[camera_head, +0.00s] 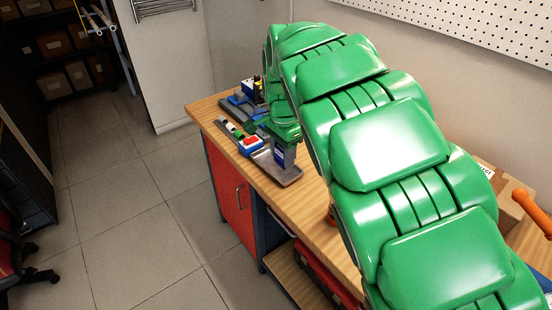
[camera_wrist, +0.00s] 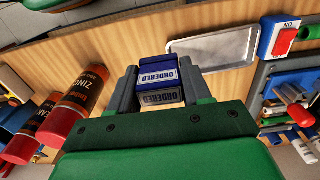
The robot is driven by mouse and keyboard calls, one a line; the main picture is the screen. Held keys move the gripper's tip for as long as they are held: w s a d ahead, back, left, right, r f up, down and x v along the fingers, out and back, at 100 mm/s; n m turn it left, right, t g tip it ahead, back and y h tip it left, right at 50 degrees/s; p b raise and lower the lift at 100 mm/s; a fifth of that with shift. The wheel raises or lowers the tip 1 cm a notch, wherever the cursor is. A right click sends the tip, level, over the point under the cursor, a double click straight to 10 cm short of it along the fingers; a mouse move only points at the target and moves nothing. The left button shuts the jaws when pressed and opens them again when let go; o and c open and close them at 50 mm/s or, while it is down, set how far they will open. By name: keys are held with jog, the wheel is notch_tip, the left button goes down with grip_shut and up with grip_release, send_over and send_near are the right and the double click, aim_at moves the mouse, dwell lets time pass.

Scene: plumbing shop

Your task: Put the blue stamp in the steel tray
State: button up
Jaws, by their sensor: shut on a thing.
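My gripper (camera_wrist: 158,82) is shut on the blue stamp (camera_wrist: 158,66), whose labels read "ORDERED". The stamp sits between the grey fingers in the wrist view. In the head view my gripper (camera_head: 284,152) points down at the bench, and a blue part of the stamp (camera_head: 279,156) shows there. No contact between stamp and tray can be made out.
A red, white and blue switch (camera_wrist: 281,37) marked "ON" stands close to the tray. Beyond it lie a blue holder and small tools (camera_wrist: 292,95). Red spray cans (camera_wrist: 72,104) are at the left of the wrist view. Bare wood (camera_wrist: 115,50) lies between cans and tray.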

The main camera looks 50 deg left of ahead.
jog(key=shift+w+a+f, duration=0.85)
jog(key=shift+a+f, duration=0.5)
jog(key=shift+a, duration=0.25)
jog(key=shift+w+a+f, duration=0.85)
jog(key=shift+a+f, duration=0.5)
jog(key=shift+a, duration=0.2)
jog(key=shift+w+a+f, duration=0.85)
jog(key=shift+a+f, duration=0.5)
jog(key=shift+a, duration=0.25)
jog(key=shift+w+a+f, duration=0.1)
jog(key=shift+a+f, duration=0.1)
jog(key=shift+f, duration=1.6)
jog(key=shift+f, duration=0.1)
jog(key=o, duration=1)
jog(key=shift+o, duration=0.2)
